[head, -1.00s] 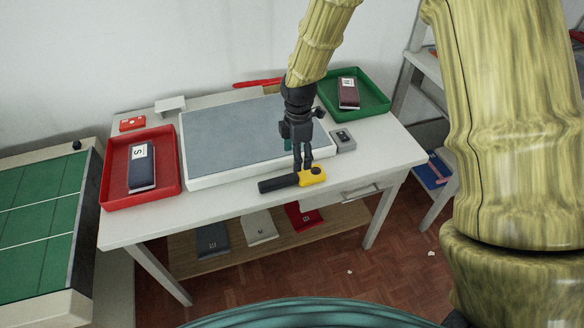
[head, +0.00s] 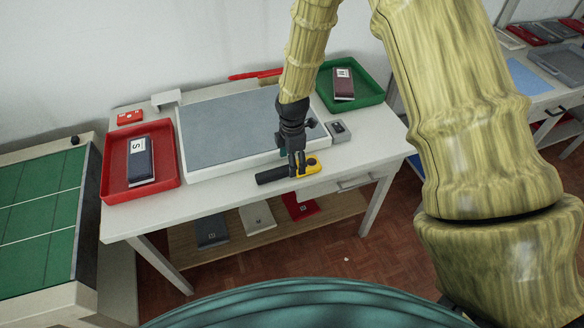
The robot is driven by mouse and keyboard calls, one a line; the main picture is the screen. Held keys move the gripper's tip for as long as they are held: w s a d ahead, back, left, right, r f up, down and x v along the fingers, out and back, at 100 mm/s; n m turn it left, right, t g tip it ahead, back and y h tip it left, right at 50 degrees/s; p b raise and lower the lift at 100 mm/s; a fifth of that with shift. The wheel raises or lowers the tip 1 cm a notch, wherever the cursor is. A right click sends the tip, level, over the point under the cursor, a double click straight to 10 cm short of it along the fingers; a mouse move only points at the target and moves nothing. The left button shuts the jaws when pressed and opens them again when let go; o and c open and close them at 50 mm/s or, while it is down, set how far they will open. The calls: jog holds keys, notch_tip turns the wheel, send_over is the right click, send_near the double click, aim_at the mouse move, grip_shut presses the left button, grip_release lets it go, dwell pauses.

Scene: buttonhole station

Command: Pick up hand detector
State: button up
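The hand detector (head: 309,166) lies on the white table near its front edge. It has a yellow head at the right and a black handle (head: 272,176) at the left. My gripper (head: 297,172) points down over it, with its fingers at the place where the handle meets the yellow head. The fingers hide part of the detector. They look close together, but I cannot tell whether they are closed on it. The detector appears to rest on the tabletop.
A grey mat (head: 225,129) fills the table's middle. A red tray (head: 112,181) with a dark packet stands left; a green tray (head: 372,98) with a maroon packet stands back right. A small grey box (head: 339,131) sits right of the mat. Folded items lie on the shelf below.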

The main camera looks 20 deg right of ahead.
jog(key=shift+f+p, duration=0.5)
jog(key=shift+f, duration=1.1)
jog(key=c, duration=0.9)
